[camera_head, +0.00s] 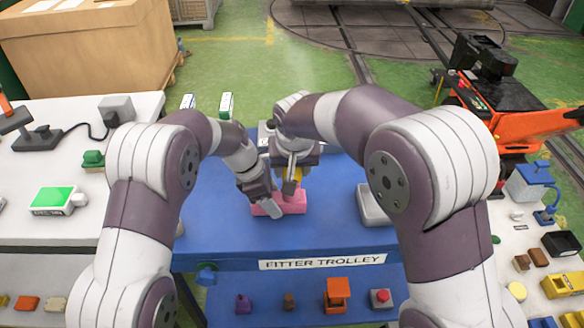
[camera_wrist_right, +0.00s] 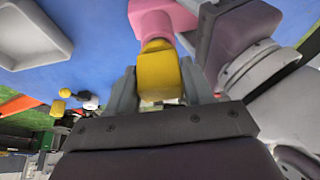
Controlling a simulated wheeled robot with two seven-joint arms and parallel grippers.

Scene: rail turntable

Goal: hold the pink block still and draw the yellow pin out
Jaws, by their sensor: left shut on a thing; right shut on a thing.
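The pink block (camera_head: 292,203) sits on the blue trolley top (camera_head: 235,235) in the middle of the head view. My left gripper (camera_head: 268,206) is shut on the pink block from the left. The yellow pin (camera_wrist_right: 156,72) shows in the right wrist view between the fingers of my right gripper (camera_wrist_right: 155,85), which is shut on it. The pin's far end meets the pink block (camera_wrist_right: 158,22) there; I cannot tell how deep it sits. In the head view my right gripper (camera_head: 291,178) is above the block and mostly hides the pin.
A grey tray (camera_head: 373,206) lies on the trolley right of the block. A lower shelf in front holds several small items, among them an orange one (camera_head: 337,294). White tables stand left and right. The trolley top in front of the block is clear.

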